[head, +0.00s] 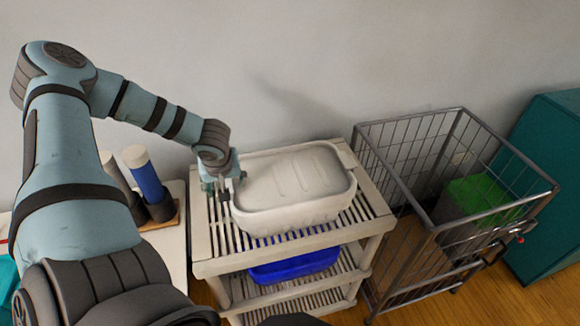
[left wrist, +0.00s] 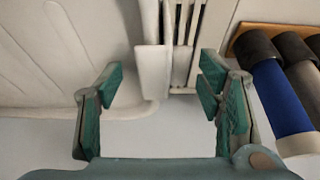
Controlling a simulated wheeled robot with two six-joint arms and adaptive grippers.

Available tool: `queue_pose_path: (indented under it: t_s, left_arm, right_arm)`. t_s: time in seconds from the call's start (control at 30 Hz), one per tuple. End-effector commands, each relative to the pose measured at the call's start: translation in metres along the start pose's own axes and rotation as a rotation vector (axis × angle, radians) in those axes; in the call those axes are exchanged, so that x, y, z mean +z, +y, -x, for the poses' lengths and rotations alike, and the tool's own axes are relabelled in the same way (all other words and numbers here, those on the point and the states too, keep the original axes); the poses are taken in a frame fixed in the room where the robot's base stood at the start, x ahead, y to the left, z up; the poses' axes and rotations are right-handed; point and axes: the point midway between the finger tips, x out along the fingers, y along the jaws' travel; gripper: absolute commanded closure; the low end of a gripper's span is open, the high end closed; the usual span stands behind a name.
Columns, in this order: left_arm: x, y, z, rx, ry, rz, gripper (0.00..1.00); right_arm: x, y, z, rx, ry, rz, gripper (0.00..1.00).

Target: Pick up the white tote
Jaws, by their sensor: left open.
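The white tote (head: 297,178) sits upright on the top shelf of a slatted cream rack. It is a shallow, rounded tub, and its inside looks empty. My left gripper (head: 223,186) is at the tote's left end, pointing down, open and holding nothing. In the left wrist view the tote (left wrist: 60,55) fills the left side, and a pale tab at its rim lies between the spread green fingers of my left gripper (left wrist: 162,80). I cannot tell whether the fingers touch the rim. My right gripper is not in view.
The slatted rack (head: 376,205) holds a blue tub (head: 293,267) on a lower shelf. A wire cart (head: 437,237) with a green-topped box stands close on the right. Upright blue and dark cylinders (head: 146,178) stand on a white surface at left. A wall is behind.

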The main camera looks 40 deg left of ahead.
Motion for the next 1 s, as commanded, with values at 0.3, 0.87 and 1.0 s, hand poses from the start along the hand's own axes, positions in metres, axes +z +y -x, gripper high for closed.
queue_pose_path:
  t_s: [0.3, 0.87, 1.0]
  left_arm:
    - [-0.001, 0.0, 0.003, 0.0, 0.0, 0.0, 0.74]
    - [-0.002, 0.001, 0.004, 0.002, 0.001, 0.001, 1.0]
    - [-0.006, 0.001, 0.014, 0.003, 0.002, 0.002, 1.0]
  right_arm:
    - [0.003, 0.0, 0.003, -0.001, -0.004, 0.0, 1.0]
    - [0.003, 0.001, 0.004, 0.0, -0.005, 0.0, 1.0]
    - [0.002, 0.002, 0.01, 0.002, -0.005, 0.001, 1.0]
